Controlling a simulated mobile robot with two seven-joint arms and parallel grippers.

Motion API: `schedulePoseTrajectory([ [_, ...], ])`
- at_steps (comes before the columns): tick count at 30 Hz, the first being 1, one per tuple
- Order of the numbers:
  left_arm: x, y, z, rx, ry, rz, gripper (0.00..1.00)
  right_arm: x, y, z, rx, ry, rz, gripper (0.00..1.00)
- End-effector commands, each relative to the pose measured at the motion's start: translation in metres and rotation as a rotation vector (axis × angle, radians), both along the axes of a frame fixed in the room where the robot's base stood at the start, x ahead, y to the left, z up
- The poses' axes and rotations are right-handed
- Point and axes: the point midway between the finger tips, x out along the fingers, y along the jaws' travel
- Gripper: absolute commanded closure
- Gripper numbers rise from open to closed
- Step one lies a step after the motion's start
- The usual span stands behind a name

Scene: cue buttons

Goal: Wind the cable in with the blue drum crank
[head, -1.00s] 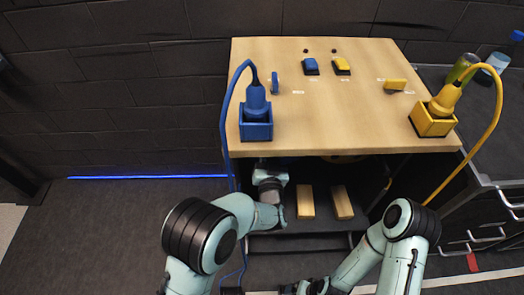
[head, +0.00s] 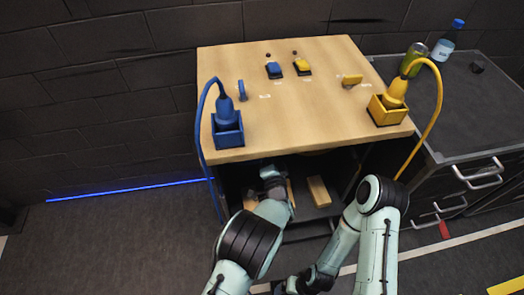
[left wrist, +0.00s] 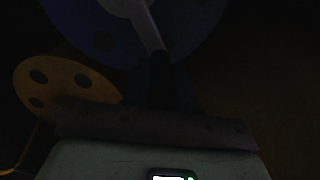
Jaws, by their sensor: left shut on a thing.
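The blue drum (left wrist: 85,30) is at the top of the dark left wrist view. Its pale crank arm (left wrist: 148,25) slants down to a dark grip (left wrist: 160,75). My left gripper (head: 272,172) reaches under the wooden table. It also shows in the left wrist view (left wrist: 160,100), shut on the crank's grip; its fingers are hard to make out. The blue cable (head: 203,130) runs from the blue plug (head: 226,108) in its blue box (head: 228,136) over the table's left edge. My right gripper (head: 293,287) is low at the bottom edge, its fingers unclear.
A yellow drum (left wrist: 68,85) is left of the blue one. The table (head: 300,115) bears blue and yellow buttons and a yellow plug (head: 396,92). A wooden block (head: 319,191) lies on the lower shelf. A dark cabinet (head: 470,105) stands at right.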

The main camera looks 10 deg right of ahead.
Motion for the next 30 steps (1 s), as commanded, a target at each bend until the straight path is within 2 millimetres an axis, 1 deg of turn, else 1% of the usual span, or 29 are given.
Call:
schedulePoseTrajectory([
  [1,-0.0017,-0.0054,-0.0031,0.000,0.003,-0.008,1.00,-0.0001,-0.0001,-0.0004,0.000,0.000,0.000,0.13],
  [7,-0.0021,-0.0111,-0.0079,-0.004,0.005,-0.009,1.00,0.0002,0.0000,-0.0010,0.000,-0.001,0.000,0.13],
  [25,-0.0029,-0.0133,-0.0122,-0.006,0.011,-0.010,1.00,0.0005,0.0001,-0.0010,0.001,-0.001,0.000,0.13],
  [26,-0.0029,-0.0133,-0.0123,-0.006,0.011,-0.010,0.63,0.0005,0.0001,-0.0010,0.001,-0.001,0.000,0.13],
  [27,-0.0029,-0.0130,-0.0122,-0.005,0.010,-0.009,0.50,0.0005,0.0001,-0.0010,0.001,-0.001,0.000,0.13],
  [28,-0.0027,-0.0127,-0.0119,-0.005,0.010,-0.008,0.47,0.0005,0.0001,-0.0010,0.001,-0.001,0.000,0.13],
  [30,-0.0021,-0.0122,-0.0108,-0.005,0.008,-0.007,0.47,0.0005,0.0001,-0.0010,0.000,-0.002,-0.001,0.13],
])
